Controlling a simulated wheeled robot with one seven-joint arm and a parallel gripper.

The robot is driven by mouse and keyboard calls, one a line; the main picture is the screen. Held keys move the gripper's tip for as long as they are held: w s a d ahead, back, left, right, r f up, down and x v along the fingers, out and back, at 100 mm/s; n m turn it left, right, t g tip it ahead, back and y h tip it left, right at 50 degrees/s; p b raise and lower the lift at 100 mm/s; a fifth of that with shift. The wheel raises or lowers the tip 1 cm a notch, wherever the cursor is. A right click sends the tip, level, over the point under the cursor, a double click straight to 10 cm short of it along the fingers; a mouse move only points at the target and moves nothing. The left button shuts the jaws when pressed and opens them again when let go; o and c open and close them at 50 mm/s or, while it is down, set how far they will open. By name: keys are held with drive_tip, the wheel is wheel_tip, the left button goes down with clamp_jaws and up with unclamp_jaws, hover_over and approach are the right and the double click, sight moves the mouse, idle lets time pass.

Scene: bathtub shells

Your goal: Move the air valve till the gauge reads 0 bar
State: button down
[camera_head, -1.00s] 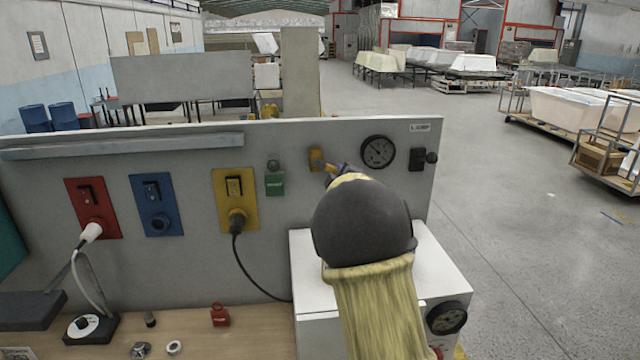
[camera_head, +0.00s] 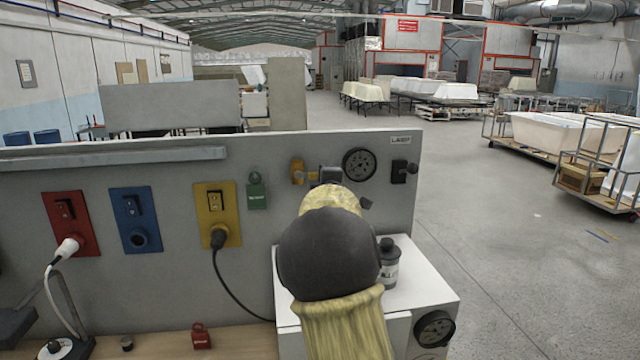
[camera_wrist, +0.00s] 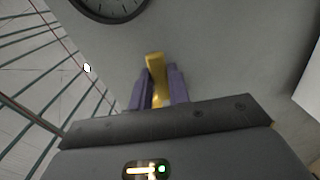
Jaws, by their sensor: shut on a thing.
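The yellow air valve (camera_head: 297,171) is on the upper right of the grey panel. In the wrist view its yellow lever (camera_wrist: 155,72) stands between my two purple fingers. My gripper (camera_wrist: 158,88) is shut on that lever. In the head view, my gripper (camera_head: 325,176) is just right of the valve's yellow body, and my wrist hides part of it. The round black gauge (camera_head: 359,164) is on the panel to the right of the valve. Part of the gauge also shows at the top of the wrist view (camera_wrist: 110,8). Its reading is too small to tell.
A black switch (camera_head: 403,171) is right of the gauge. A white box (camera_head: 425,290) with a dark canister (camera_head: 388,265) and a second gauge (camera_head: 434,329) stands below.

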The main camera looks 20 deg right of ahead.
idle(0.3)
drive_tip(key=c, duration=1.3)
unclamp_jaws()
drive_tip(key=shift+s, duration=0.1)
drive_tip(key=b+v, duration=0.7)
drive_tip(key=v, duration=1)
drive_tip(key=shift+s, duration=0.1)
drive_tip(key=shift+f, duration=0.1)
